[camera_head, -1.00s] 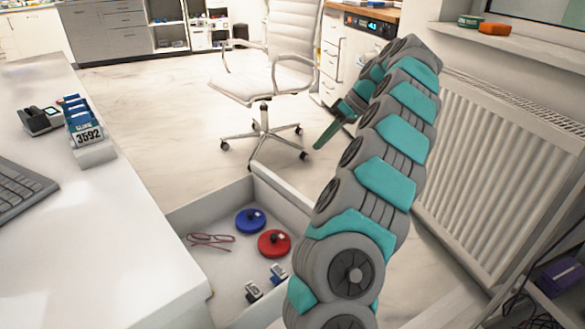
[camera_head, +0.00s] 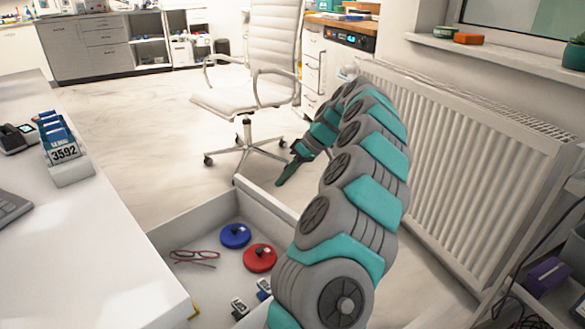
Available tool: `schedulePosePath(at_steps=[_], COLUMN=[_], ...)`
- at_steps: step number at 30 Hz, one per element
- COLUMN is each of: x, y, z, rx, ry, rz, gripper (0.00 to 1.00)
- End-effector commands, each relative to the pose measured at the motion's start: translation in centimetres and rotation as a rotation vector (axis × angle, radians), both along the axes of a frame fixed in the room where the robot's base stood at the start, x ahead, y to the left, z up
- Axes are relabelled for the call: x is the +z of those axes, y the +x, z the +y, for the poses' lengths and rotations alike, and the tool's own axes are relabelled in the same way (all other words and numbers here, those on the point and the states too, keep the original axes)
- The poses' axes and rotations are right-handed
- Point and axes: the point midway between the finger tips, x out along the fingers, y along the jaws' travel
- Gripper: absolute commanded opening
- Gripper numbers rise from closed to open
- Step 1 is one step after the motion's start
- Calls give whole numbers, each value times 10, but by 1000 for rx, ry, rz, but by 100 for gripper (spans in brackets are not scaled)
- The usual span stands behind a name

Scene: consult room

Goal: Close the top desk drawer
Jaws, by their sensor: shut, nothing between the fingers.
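The top desk drawer (camera_head: 183,238) is open and sticks out from the right side of the white desk (camera_head: 100,262). Its far wall and far right corner show; its near right part is hidden behind my arm. Inside lie red glasses, a blue round object, a red round object and small metal-and-blue items. My gripper (camera_head: 281,179) is shut and empty. In the picture it is beyond the drawer's far right corner, in front of the chair's base, and appears apart from the drawer.
A white swivel chair (camera_head: 248,101) stands beyond the drawer. A white radiator (camera_head: 455,160) runs along the right wall, close to my arm. A shelf with a purple box (camera_head: 547,277) is at the lower right. Pale floor left of the chair is clear.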

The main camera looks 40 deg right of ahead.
Motion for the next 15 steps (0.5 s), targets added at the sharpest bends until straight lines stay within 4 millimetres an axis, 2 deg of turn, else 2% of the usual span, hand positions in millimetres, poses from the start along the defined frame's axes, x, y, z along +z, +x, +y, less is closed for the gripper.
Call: schedulePosePath(at_steps=[6,15], x=[2,2], y=[-4,-6], z=[21,37], rx=[2,1], ry=[1,0], rz=[-1,-1], gripper=[0,0])
